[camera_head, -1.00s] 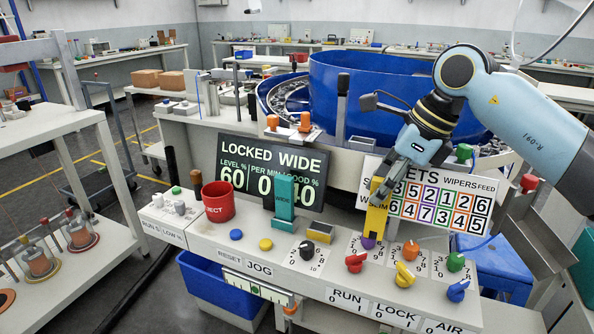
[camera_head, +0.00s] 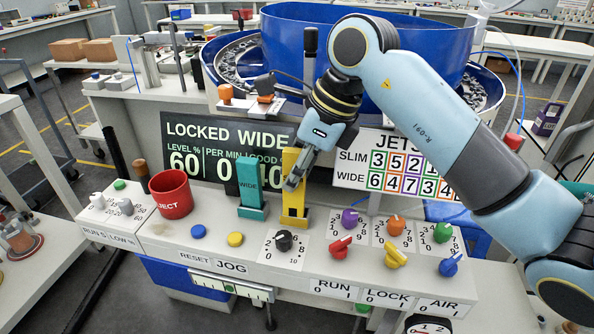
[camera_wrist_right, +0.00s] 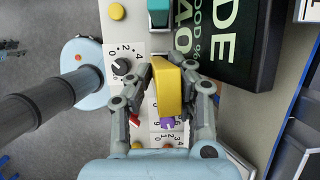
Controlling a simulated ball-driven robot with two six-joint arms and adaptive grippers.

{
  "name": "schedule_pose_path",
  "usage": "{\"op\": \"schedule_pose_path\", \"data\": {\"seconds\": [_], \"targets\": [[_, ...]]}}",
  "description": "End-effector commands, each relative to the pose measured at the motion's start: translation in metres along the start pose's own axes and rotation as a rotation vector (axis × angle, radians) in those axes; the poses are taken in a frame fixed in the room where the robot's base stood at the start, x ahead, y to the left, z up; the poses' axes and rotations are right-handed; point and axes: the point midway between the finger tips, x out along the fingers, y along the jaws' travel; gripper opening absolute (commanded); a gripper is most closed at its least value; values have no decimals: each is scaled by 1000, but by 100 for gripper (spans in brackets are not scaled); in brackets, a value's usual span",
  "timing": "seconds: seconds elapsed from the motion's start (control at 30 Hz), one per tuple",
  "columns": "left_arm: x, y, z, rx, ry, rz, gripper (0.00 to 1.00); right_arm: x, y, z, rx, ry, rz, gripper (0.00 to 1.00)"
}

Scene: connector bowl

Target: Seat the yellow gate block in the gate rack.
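The yellow gate block (camera_head: 291,165) stands upright at the yellow slot of the gate rack (camera_head: 294,222), right of the teal WIDE block (camera_head: 250,186). Its lower end meets the yellow base in the head view; I cannot tell how deep it sits. My right gripper (camera_head: 296,180) is shut on the upper part of the yellow block. In the right wrist view the yellow block (camera_wrist_right: 167,88) is between both fingers, and it hides its slot. The teal block (camera_wrist_right: 158,14) shows at the top there. My left gripper is not in view.
The locked-wide screen (camera_head: 212,150) stands close behind the rack, with the JETS board (camera_head: 395,165) to the right. A black knob (camera_head: 283,240), a purple knob (camera_head: 350,219) and several others are in front and right. A red cup (camera_head: 171,195) stands left.

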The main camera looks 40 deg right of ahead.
Motion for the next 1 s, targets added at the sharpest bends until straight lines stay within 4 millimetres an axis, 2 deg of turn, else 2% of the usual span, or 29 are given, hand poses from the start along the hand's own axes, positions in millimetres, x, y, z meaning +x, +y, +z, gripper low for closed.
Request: {"op": "schedule_pose_path", "data": {"seconds": [0.07, 0.2, 0.43, 0.57, 0.8, 1.0], "targets": [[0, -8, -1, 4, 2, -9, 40, 4, 2, -5, 6, 14, 10, 27], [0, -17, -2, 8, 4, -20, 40, 3, 1, -4, 4, 9, 7, 27], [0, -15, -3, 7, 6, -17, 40, -7, -1, -2, 0, 5, 0, 27], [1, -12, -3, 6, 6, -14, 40, -30, -1, -1, -3, 4, -3, 27], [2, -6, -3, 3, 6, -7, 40, -85, -2, -1, -4, 3, -5, 27], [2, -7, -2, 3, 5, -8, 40, -113, -1, 0, -1, 2, -1, 27]]}}
